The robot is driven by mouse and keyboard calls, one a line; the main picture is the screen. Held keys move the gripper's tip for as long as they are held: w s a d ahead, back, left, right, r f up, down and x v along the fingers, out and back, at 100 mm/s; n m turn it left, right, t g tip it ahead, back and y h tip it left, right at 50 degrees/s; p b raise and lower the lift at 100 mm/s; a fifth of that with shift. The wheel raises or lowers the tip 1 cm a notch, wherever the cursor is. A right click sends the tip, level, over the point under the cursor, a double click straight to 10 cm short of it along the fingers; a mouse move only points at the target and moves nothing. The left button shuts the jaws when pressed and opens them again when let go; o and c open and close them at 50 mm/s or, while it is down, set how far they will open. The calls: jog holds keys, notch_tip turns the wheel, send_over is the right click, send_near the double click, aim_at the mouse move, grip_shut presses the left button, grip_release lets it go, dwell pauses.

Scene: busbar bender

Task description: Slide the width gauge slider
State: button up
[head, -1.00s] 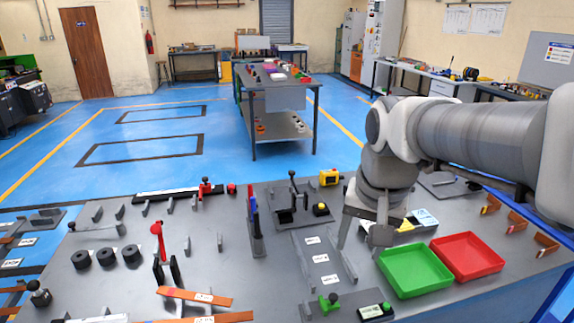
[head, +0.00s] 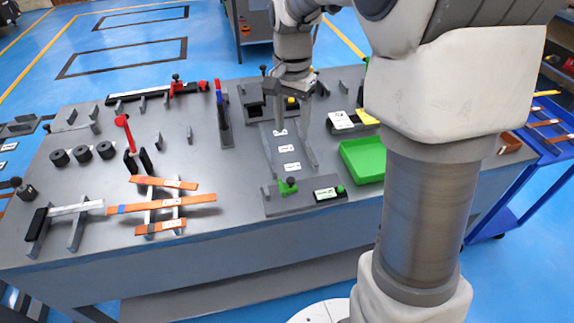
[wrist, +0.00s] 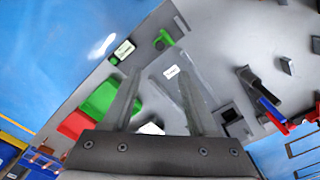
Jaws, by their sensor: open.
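A grey plate (head: 268,208) at the front middle of the workbench carries a green knob (head: 288,186) and a small black box with a white label (head: 328,194). I take the green-knobbed piece to be the slider, but its name is not readable. The knob also shows at the top of the wrist view (wrist: 165,38). Two grey rails with white labels (head: 288,149) between them run back from it. My gripper (head: 294,127) is open and empty, pointing down over the far part of these rails, behind the knob and apart from it.
A green tray (head: 362,161) stands right of the rails; a red tray (wrist: 74,125) shows beyond it in the wrist view. A red-and-blue upright piece (head: 222,112) stands to the left. Orange bars (head: 160,203) lie on supports at front left. My arm hides the bench's right part.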

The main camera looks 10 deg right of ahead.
aim_at(291, 179)
notch_tip(291, 179, down, 16)
jog(key=shift+r+b, duration=0.1)
jog(key=shift+b, duration=0.9)
grip_shut()
dwell(0.7)
